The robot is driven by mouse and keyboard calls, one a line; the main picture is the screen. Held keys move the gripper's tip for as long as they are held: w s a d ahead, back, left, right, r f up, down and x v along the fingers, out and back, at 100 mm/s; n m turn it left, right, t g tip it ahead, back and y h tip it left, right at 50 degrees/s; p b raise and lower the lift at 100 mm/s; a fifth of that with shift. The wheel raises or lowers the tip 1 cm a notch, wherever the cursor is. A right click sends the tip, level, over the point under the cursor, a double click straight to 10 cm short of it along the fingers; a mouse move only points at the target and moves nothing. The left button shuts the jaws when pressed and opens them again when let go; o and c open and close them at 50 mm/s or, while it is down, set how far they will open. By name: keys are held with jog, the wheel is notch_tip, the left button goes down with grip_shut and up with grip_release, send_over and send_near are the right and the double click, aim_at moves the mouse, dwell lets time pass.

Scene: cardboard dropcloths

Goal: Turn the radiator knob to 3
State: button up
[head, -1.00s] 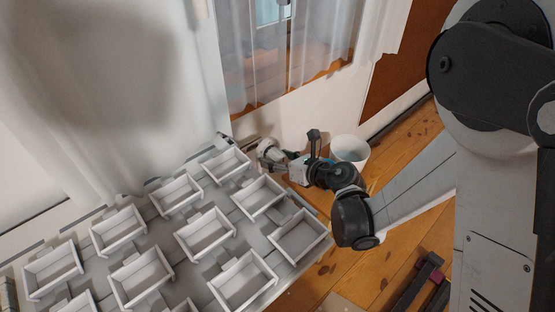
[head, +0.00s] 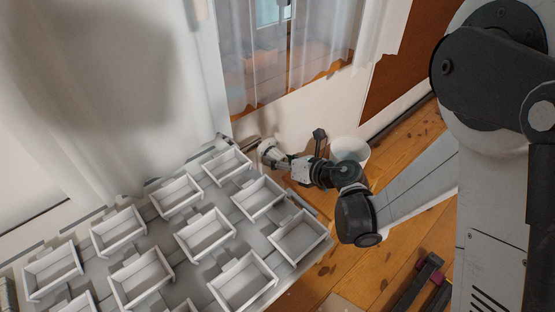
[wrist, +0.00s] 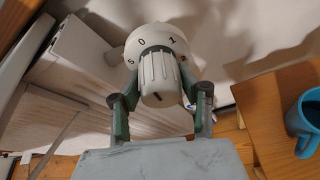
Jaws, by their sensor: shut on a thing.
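The radiator knob (wrist: 158,78) is white and ribbed, and fills the upper middle of the wrist view. A short dark mark shows on the knob's end. My gripper (wrist: 160,106) is shut on the knob, one finger on each side. In the head view the knob (head: 268,149) is small, at the far right corner of the pale radiator body, with my gripper (head: 280,161) at it; the numbers cannot be read there.
Several white open boxes (head: 206,233) stand in rows on the pale surface left of my arm. A white bin (head: 350,149) stands behind my wrist. A blue mug (wrist: 303,124) is on a wooden surface (wrist: 272,100) at the right. A sheer curtain (head: 290,60) hangs behind.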

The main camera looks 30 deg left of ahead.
jog(key=m+g+y, duration=0.1)
jog(key=m+g, duration=0.1)
jog(key=m, duration=0.1)
jog(key=m+g+y, duration=0.1)
jog(key=m, duration=0.2)
jog(key=m+y, duration=0.1)
jog(key=m, duration=0.2)
jog(key=m+g+y, duration=0.1)
jog(key=m, duration=0.1)
jog(key=shift+r+m+g, duration=0.15)
jog(key=shift+m+g, duration=0.15)
jog(key=shift+m, duration=0.1)
dwell(0.4)
jog(key=o, duration=1.1)
jog(key=shift+o, duration=0.2)
jog(key=shift+r, duration=0.1)
